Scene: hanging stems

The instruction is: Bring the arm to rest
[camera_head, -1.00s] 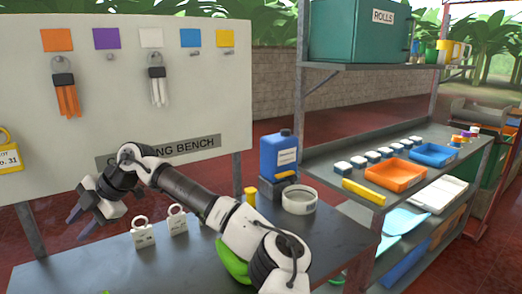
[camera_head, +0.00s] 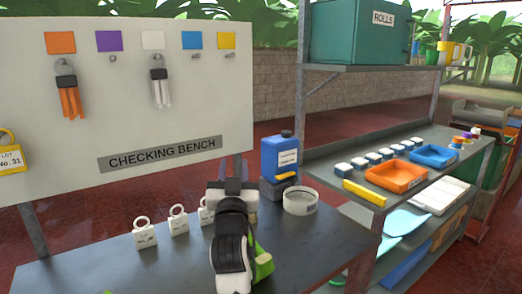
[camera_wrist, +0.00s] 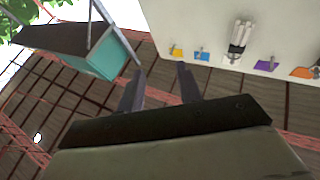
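My gripper (camera_wrist: 159,80) shows in the wrist view with its two dark fingers apart and nothing between them. In the head view my arm (camera_head: 230,240) is folded up close over the front of the bench (camera_head: 310,240), right of the white tags. The fingertips cannot be made out there. The wrist view is tilted, with the white board (camera_wrist: 280,20) at upper right, beyond the fingers.
White tags (camera_head: 144,236) stand on the bench left of my arm. A blue bottle (camera_head: 279,155) and a white ring-shaped dish (camera_head: 300,203) stand behind it. Orange stems (camera_head: 70,95) and white stems (camera_head: 160,85) hang on the board. Shelves (camera_head: 335,170) stand at right.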

